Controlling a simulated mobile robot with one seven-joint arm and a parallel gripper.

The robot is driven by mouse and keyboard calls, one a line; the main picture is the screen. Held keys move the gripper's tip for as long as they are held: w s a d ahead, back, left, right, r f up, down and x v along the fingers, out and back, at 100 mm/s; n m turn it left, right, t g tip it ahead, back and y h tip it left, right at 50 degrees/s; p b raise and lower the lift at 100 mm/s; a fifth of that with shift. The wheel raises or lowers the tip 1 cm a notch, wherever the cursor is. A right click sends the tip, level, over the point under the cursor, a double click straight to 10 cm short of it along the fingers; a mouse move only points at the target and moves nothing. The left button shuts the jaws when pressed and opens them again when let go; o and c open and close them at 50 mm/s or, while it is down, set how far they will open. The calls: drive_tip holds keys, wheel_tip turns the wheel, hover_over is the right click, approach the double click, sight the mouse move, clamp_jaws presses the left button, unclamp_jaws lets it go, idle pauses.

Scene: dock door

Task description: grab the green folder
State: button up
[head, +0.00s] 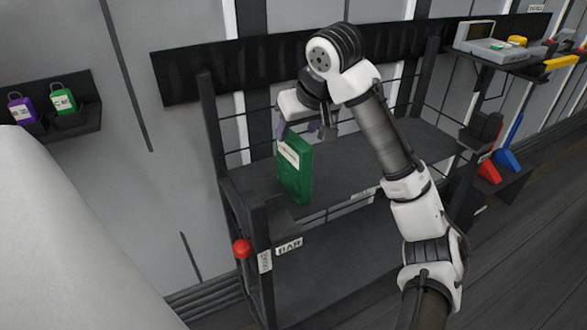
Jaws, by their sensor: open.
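The green folder (298,172) stands upright on the upper shelf of a dark rack, near its left end, with a white label near its top. My gripper (303,132) points down just above and behind the folder's top edge. It is open; one finger shows at the left and another at the right of the top edge. Whether the fingers touch the folder cannot be told from this view.
The rack shelf (400,143) is bare to the right of the folder. Purple (22,108) and green (63,101) padlocks rest in a wall holder at left. A bench with a scale (492,45) stands at right.

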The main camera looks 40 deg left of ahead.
sight(296, 139)
drive_tip(key=shift+d+f+x, duration=0.1)
drive_tip(key=shift+d+x, duration=0.1)
drive_tip(key=shift+x, duration=1.25)
drive_tip(key=shift+d+f+x, duration=0.15)
drive_tip(key=shift+x, duration=1.3)
drive_tip(key=shift+s, duration=0.2)
clamp_jaws()
